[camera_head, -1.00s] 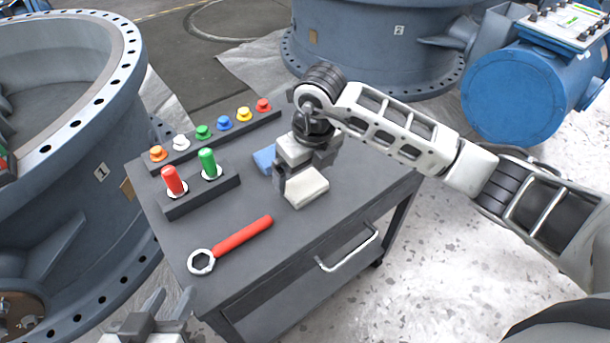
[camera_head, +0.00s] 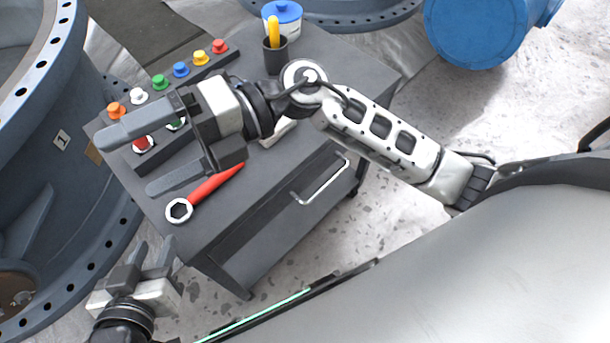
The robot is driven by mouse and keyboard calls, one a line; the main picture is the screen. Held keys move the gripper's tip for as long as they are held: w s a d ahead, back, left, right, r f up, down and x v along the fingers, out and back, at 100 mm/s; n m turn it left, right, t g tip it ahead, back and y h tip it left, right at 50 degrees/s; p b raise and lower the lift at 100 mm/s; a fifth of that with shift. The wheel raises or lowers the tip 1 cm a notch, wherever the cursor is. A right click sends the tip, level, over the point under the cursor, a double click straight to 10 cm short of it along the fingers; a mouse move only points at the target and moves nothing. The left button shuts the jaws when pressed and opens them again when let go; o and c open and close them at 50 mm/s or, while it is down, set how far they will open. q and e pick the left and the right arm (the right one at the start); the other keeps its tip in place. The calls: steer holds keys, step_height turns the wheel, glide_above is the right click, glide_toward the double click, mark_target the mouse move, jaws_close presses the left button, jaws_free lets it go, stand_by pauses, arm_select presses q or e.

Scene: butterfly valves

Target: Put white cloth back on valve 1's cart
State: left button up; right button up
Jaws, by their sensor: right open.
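The white cloth (camera_head: 277,133) lies folded on the grey cart top (camera_head: 255,185), mostly hidden behind my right wrist. The cart stands beside the valve body labelled 1 (camera_head: 62,140). My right gripper (camera_head: 125,165) is open and empty, apart from the cloth and pointing left. It hangs over the cart's left part and covers the red and green plugs there. My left gripper (camera_head: 146,252) is low in the view, off the cart's front-left corner. It looks open and empty.
A red-handled wrench (camera_head: 212,187) lies near the cart's front edge. A row of coloured knobs (camera_head: 181,70) runs along the back left. A dark cup with a yellow tool (camera_head: 274,52) and a blue-lidded container (camera_head: 282,17) stand at the far end. A blue motor (camera_head: 480,30) is beyond.

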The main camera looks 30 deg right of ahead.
steer(key=w+d+r+m+t+y, duration=0.3)
steer(key=d+r+m+t+y, duration=0.1)
steer(key=m+t, duration=0.85)
steer(key=w+d+f+m+t+h, duration=0.4)
steer(key=d+f+m+t+h, duration=0.4)
steer(key=m+h, duration=0.6)
arm_select(q)
steer(key=r+p, duration=0.1)
steer(key=p, duration=0.2)
steer(key=r+p, duration=0.1)
steer(key=p, duration=0.2)
steer(key=r+g+p, duration=0.1)
steer(key=p, duration=0.1)
steer(key=shift+s+a+r+p, duration=0.1)
steer(key=shift+s+a+p, duration=0.05)
steer(key=shift+a+p, duration=0.2)
arm_select(e)
steer(key=s+d+f+m+g+h, duration=0.4)
steer(key=s+d+f+m+g, duration=0.2)
steer(key=s+f+m, duration=0.3)
step_height(320, 180, down, 2)
steer(key=shift+d+f+m+g+h, duration=0.2)
steer(key=shift+m+g+h, duration=0.1)
steer(key=shift+m+g, duration=0.3)
